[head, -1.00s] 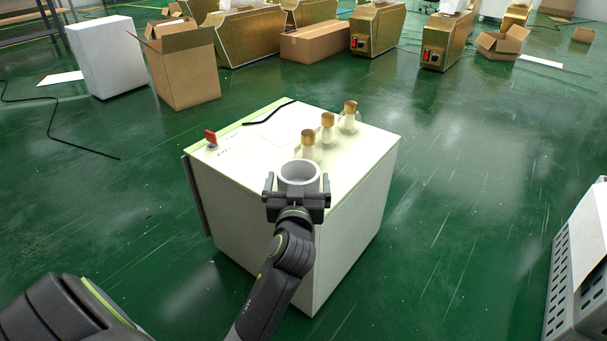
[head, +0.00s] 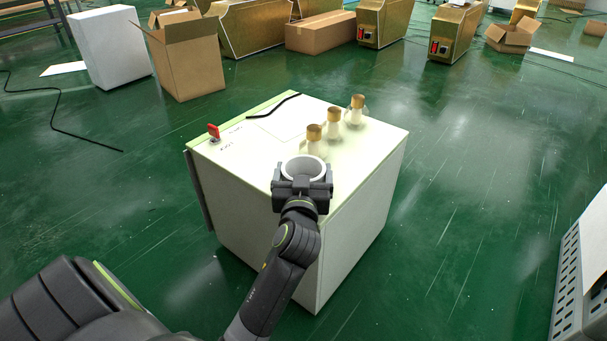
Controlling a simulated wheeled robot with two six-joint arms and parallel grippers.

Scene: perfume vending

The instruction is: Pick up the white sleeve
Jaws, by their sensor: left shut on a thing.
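The white sleeve (head: 303,168) is a short open ring at the near corner of the white cabinet top (head: 262,165). My left gripper (head: 302,184) is shut on the sleeve from its near side. The jaws hide the sleeve's lower part, so I cannot tell whether it touches the cabinet top. My right gripper is not in view.
Several gold-capped bottles (head: 333,117) stand in a row just behind the sleeve. A red switch (head: 213,131) and a black cable (head: 272,106) are on the cabinet top. A grey perforated rack (head: 567,268) stands at the right. Cardboard boxes (head: 187,66) lie behind.

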